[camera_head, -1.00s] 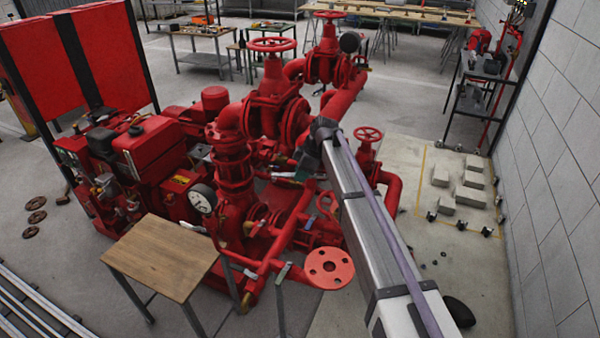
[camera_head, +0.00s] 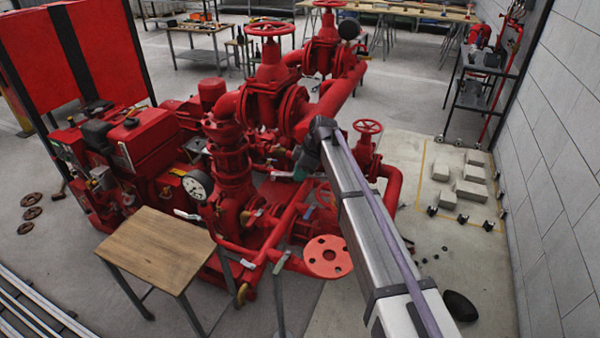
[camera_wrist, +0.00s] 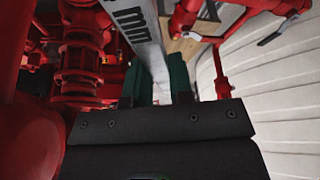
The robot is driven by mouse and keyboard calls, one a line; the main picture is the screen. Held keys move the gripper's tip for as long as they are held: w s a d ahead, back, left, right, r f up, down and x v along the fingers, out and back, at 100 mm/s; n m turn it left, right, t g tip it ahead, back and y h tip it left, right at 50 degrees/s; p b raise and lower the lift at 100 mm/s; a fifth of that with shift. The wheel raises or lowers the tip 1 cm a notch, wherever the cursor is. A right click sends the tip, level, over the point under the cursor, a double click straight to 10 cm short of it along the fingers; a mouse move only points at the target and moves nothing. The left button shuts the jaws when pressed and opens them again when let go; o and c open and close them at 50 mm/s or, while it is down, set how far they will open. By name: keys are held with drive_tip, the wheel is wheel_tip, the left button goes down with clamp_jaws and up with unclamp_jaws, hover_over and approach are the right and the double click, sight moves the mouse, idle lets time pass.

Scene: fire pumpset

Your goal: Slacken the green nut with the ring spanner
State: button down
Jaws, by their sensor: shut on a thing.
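My gripper (camera_wrist: 160,78) shows in the wrist view with two dark green fingers. They are closed on a flat silver-grey bar (camera_wrist: 142,35) with "mm" lettering, which I take to be the ring spanner's shank. The bar runs away from the fingers to the top edge; its ring end is not in view. In the head view my gripper (camera_head: 305,163) hangs at the end of my arm, in front of the red pump pipework (camera_head: 262,190). The spanner cannot be made out there. I cannot make out the green nut in either view.
Red pipes and valves crowd around my gripper. A red flange (camera_head: 327,257) juts out below it. A small wooden table (camera_head: 158,247) stands at front left. Grey blocks (camera_head: 470,192) lie on the floor at right, before a white wall (camera_head: 555,150).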

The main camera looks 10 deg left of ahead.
drive_tip(key=shift+f, duration=0.1)
drive_tip(key=shift+f+b, duration=0.35)
drive_tip(key=shift+b, duration=0.1)
drive_tip(key=shift+f+b, duration=0.95)
drive_tip(key=shift+s, duration=0.1)
drive_tip(key=shift+s+d+n+g+h, duration=0.2)
drive_tip(key=shift+s+d+n+g, duration=0.3)
drive_tip(key=shift+s+n, duration=0.6)
drive_tip(key=shift+s+d+n+g+h, duration=0.25)
drive_tip(key=shift+s+d+n, duration=0.45)
drive_tip(key=shift+s+n, duration=0.45)
drive_tip(key=shift+s+d+n+g+h, duration=0.15)
drive_tip(key=shift+s+d+n+g, duration=0.4)
drive_tip(key=shift+s+n, duration=0.55)
drive_tip(key=s+d+n+h, duration=0.2)
drive_tip(key=s+d+n, duration=0.2)
drive_tip(key=d+n, duration=0.1)
drive_tip(key=shift+d+g, duration=0.4)
drive_tip(key=shift+d, duration=0.25)
